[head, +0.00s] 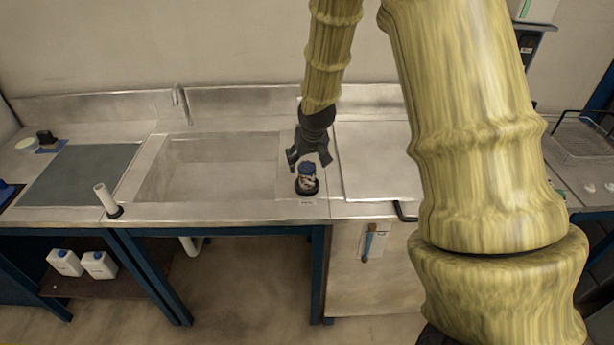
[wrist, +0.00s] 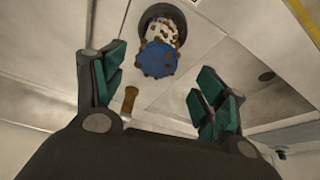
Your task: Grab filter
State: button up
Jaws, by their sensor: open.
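The filter (head: 307,174) has a blue cap and a white, brown-spotted body. It sits in a dark round base on the metal counter, right of the sink. In the wrist view the filter (wrist: 157,55) shows its blue cap and mottled body, ahead of and between the finger directions. My gripper (head: 306,162) is just above the filter in the head view, with fingers spread. In the wrist view my gripper (wrist: 160,85) has its green-padded fingers wide apart with nothing between them. The filter's lower part is partly hidden by its cap in the wrist view.
The sink basin (head: 210,165) lies left of the filter, with a faucet (head: 181,104) behind. A white upright tube (head: 107,199) stands at the counter's front left. A flat metal panel (head: 375,165) lies to the right. White jugs (head: 99,265) sit on the lower shelf.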

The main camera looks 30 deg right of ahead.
aim_at(307, 167)
jog(key=shift+p+x, duration=0.9)
jog(key=shift+x, duration=0.45)
jog(key=shift+d+p+x, duration=0.2)
jog(key=shift+p+x, duration=0.2)
jog(key=shift+x, duration=1)
jog(key=shift+s, duration=0.2)
jog(key=c, duration=1.2)
jog(key=shift+r, duration=0.1)
